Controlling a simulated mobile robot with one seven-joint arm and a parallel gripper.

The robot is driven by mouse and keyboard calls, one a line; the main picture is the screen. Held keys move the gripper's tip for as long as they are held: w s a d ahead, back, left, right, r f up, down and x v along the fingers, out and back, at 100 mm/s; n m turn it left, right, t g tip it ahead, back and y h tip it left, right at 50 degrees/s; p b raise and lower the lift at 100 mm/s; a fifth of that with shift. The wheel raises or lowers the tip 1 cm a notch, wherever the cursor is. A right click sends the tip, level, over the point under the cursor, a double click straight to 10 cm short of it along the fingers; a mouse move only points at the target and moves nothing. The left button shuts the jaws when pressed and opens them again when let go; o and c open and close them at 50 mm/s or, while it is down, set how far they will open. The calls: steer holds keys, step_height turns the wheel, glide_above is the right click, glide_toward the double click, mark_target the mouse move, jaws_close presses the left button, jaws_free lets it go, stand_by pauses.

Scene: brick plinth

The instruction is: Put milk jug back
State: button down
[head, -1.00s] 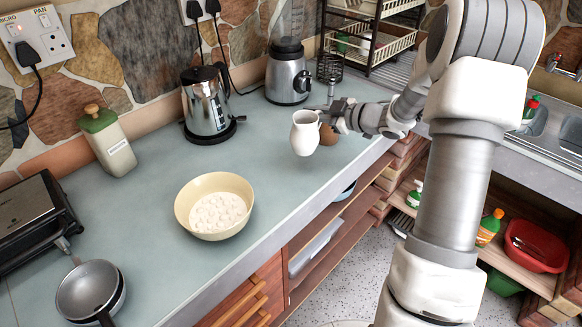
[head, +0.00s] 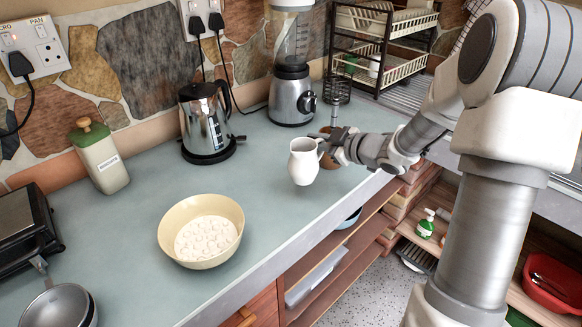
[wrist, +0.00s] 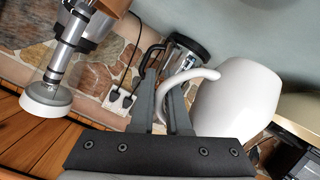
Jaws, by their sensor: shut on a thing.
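The white milk jug (head: 303,161) is upright over the counter near its front edge, in the head view. Its handle is on the right, toward my gripper (head: 326,146). In the wrist view my gripper (wrist: 170,95) is shut on the handle, and the white jug (wrist: 238,97) fills the right side. The jug appears to be held above the counter; the exact gap under it is hard to tell.
A cream bowl (head: 201,231) with white contents stands front left of the jug. A kettle (head: 207,122), a blender (head: 292,92) and a green-lidded canister (head: 101,157) stand along the wall. A brown round object (head: 332,155) is partly hidden behind my gripper. Counter between bowl and kettle is clear.

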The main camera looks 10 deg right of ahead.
steer(key=shift+w+a+f+b, duration=0.3)
steer(key=shift+w+a+f, duration=0.45)
steer(key=shift+f, duration=0.5)
steer(key=shift+w+a+f+b, duration=0.3)
steer(key=shift+w+a+f, duration=0.4)
steer(key=shift+f, duration=0.6)
steer(key=shift+w+a+f+b, duration=0.3)
steer(key=shift+w+a+f, duration=0.3)
steer(key=shift+a+f, duration=0.5)
steer(key=shift+d+f, duration=0.2)
steer(key=shift+f, duration=0.15)
steer(key=c, duration=0.9)
jaws_free()
steer(key=shift+s+d+r, duration=0.15)
steer(key=shift+r, duration=0.1)
steer(key=p+v, duration=0.1)
steer(key=v, duration=1)
steer(key=shift+s, duration=0.3)
